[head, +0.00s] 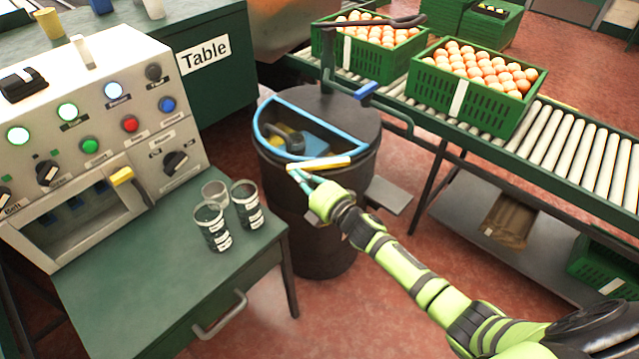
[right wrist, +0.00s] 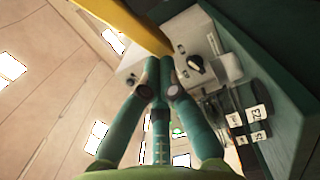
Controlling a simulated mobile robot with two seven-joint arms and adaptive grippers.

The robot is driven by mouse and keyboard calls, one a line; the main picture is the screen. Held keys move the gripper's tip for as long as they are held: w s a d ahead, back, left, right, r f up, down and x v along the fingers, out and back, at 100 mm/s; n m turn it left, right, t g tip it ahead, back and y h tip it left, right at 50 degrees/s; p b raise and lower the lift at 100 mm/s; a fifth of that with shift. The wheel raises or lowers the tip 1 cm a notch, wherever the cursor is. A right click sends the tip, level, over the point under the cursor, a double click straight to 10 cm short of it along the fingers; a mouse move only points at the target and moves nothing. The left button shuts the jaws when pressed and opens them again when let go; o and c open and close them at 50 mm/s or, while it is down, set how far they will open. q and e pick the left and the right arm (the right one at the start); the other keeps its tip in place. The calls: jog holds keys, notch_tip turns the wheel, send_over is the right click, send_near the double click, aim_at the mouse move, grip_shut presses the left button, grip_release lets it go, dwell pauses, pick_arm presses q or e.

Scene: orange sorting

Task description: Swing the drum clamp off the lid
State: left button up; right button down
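The dark drum (head: 318,225) stands between the green table and the conveyor. Its lid (head: 345,108) has a half-round opening with a blue rim (head: 258,118); a blue and yellow thing (head: 290,138) shows inside. A blue tab (head: 366,89) sits at the lid's back right edge; I cannot tell if it is the clamp. A yellow bar (head: 320,163) lies across the front of the lid, and shows large in the right wrist view (right wrist: 128,22). My left gripper is out of view.
A control panel (head: 95,120) and several cups (head: 212,228) stand on the green table (head: 130,300) at left.

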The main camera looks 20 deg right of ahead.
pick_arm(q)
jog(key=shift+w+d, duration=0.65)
pick_arm(e)
jog(key=shift+w+a, duration=0.25)
jog(key=shift+w, duration=0.1)
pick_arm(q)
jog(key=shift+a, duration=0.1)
